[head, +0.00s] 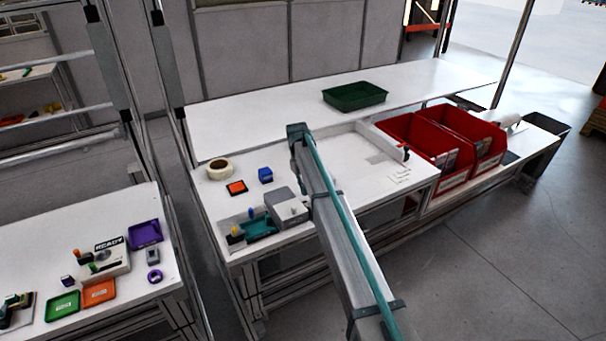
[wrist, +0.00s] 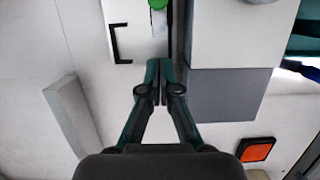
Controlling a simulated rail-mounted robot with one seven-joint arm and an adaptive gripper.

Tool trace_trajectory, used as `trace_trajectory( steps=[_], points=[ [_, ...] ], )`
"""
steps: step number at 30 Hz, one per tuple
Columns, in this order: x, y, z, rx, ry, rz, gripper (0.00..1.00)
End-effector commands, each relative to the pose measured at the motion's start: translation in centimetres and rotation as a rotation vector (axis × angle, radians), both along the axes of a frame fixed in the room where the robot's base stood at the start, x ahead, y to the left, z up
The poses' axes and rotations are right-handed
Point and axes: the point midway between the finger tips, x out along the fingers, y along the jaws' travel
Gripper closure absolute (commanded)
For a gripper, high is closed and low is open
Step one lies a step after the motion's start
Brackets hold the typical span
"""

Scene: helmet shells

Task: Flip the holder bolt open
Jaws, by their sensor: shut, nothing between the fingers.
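My gripper (wrist: 155,68) is shut and empty in the wrist view, its two dark teal fingers together and pointing at the top of the picture. Just past the fingertips is a white panel with a black bracket-shaped mark (wrist: 121,45). A green rounded part (wrist: 158,4), cut off by the top edge, sits above a narrow dark strip; it may be the bolt's knob, but I cannot tell. A white and grey box (wrist: 222,95) lies right of the fingers; it shows in the head view as a grey box (head: 287,208). My arm hides the gripper in the head view.
An orange square (wrist: 256,150) lies at lower right in the wrist view; it also shows in the head view (head: 237,187), near a blue block (head: 265,175) and a tape roll (head: 219,168). Red bins (head: 447,178) stand right, a green tray (head: 355,96) behind.

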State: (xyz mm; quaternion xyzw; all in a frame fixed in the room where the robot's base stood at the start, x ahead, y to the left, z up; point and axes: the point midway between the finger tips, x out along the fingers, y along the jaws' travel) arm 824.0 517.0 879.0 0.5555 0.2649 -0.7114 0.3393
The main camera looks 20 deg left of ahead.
Motion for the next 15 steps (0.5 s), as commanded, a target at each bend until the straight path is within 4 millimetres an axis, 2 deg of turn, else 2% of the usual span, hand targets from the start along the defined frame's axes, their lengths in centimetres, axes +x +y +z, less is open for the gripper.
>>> trace_trajectory(
  steps=[6, 15],
  points=[
    [-2.0, -2.4, -0.1, 0.000, 0.000, -0.001, 1.00],
    [-2.6, -3.2, -0.3, 0.000, 0.000, 0.000, 1.00]
  ],
)
